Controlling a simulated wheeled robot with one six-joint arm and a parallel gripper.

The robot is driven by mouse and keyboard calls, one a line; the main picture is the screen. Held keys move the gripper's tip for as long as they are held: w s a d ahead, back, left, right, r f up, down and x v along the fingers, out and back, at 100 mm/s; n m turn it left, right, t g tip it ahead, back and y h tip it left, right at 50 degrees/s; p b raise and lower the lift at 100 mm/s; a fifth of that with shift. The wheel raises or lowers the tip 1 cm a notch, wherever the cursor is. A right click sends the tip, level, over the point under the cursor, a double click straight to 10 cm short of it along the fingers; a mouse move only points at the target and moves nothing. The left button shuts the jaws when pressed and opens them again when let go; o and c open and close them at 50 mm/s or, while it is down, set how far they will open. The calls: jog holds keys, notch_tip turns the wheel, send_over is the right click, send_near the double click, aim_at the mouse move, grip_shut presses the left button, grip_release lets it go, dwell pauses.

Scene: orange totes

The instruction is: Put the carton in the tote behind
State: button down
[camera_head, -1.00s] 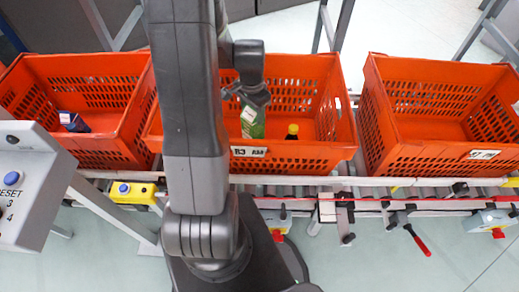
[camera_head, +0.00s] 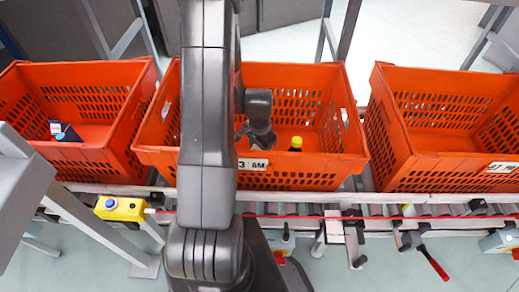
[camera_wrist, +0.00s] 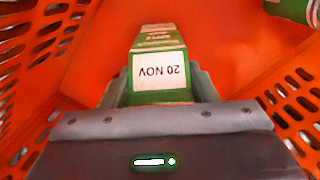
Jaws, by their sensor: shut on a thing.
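The green carton (camera_wrist: 157,42) carries a white label reading "20 NOV", upside down in the wrist view. My gripper (camera_wrist: 158,88) is shut on it, one finger on each side. In the head view my gripper (camera_head: 259,138) is over the middle tote (camera_head: 330,168), and my arm covers part of that tote. The carton is hidden there. Orange walls surround the carton in the wrist view. A second orange tote (camera_head: 85,155) stands to the left and a third (camera_head: 440,172) to the right.
A bottle with a yellow cap (camera_head: 296,143) stands in the middle tote. A dark blue item (camera_head: 68,134) lies in the left tote. The right tote looks empty. Another green item (camera_wrist: 291,10) is partly visible in the wrist view. A roller conveyor (camera_head: 380,208) carries the totes.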

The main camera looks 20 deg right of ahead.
jog(key=shift+f, duration=0.1)
jog(key=c, duration=0.6)
grip_release()
notch_tip(320, 180, up, 12)
jog(key=shift+r+p, duration=0.2)
jog(key=shift+p, duration=0.8)
jog(key=shift+f, duration=0.1)
